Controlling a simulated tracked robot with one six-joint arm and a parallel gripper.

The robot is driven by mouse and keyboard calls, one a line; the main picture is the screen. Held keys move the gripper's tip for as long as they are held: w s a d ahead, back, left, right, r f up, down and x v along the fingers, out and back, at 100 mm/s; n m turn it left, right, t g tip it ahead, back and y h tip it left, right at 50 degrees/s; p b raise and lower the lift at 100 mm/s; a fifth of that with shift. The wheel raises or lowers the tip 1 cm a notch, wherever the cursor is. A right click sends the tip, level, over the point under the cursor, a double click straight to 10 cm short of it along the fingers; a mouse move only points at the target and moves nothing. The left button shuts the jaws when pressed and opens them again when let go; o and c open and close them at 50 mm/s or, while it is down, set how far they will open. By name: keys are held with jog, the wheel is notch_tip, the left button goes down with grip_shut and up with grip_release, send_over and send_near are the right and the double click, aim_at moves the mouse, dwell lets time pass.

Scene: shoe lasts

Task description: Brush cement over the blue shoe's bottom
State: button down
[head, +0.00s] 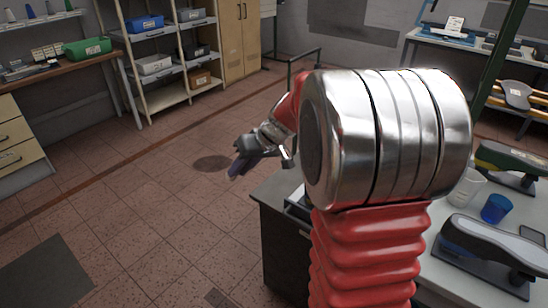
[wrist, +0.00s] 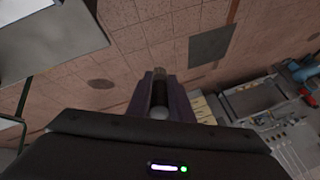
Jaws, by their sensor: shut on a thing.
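My gripper (head: 242,163) hangs over the open floor, left of the bench, in the head view. In the wrist view its two dark fingers (wrist: 160,76) are shut on a slim thing (wrist: 160,112) with a pale rounded end and a brownish part; I cannot tell for sure that it is a brush. On the bench at right, a dark upturned shoe form (head: 485,250) with a grey bottom sits on a stand. A green one (head: 512,157) stands behind it.
A blue cup (head: 497,208) and a clear beaker (head: 468,187) stand on the bench (head: 438,215) near the shoe forms. Shelves (head: 160,62) with boxes stand at the back left. The tiled floor on the left is clear.

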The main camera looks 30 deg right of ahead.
jog(key=w+a+f+n, duration=0.1)
jog(key=a+f, duration=0.3)
jog(key=a, duration=0.9)
jog(key=shift+w+f+n+g+y, duration=0.15)
jog(key=shift+w+n+g+y, duration=0.2)
jog(key=shift+w, duration=0.3)
jog(key=shift+a, duration=0.15)
